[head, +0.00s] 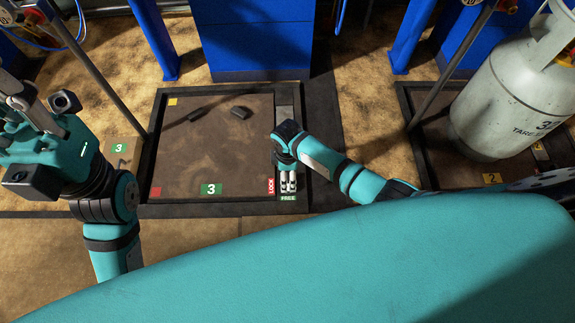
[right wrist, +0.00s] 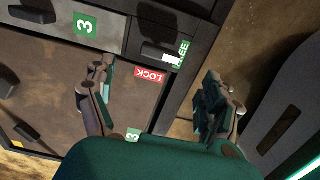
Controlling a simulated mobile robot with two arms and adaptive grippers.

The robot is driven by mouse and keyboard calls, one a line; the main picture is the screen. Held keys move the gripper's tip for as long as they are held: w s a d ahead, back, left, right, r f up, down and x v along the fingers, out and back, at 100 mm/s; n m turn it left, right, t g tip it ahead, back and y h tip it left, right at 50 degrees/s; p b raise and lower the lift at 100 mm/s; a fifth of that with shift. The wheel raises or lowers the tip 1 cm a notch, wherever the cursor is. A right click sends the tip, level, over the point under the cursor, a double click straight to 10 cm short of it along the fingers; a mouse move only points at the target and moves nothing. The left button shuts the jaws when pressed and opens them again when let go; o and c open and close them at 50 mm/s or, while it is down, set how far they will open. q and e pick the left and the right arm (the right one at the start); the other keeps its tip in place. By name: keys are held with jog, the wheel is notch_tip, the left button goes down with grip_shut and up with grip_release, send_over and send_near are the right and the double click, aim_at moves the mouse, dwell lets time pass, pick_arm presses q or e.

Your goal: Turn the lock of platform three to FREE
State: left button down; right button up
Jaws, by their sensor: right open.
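Platform three (head: 210,125) is a brown square plate in a dark frame, with a green 3 label (head: 210,189). At its lower right corner are a red LOCK label (head: 271,186) and a green FREE label (head: 288,198). My right gripper (head: 288,184) hangs over the grey strip beside LOCK, just above FREE, and hides what lies under it. In the right wrist view its fingers are apart and empty (right wrist: 155,92), with the LOCK label (right wrist: 150,75) between them. A dark lever-like part (right wrist: 157,50) lies beside the FREE label (right wrist: 182,54); its exact setting is unclear. My left gripper (head: 32,112) is at the far left, away from the platform.
A grey gas cylinder (head: 510,95) stands on platform two (head: 430,165) at the right. Blue columns (head: 257,38) and slanting poles (head: 91,65) rise behind and beside the platforms. Small dark parts (head: 240,112) lie on platform three.

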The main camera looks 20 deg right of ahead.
jog(key=shift+r, duration=2)
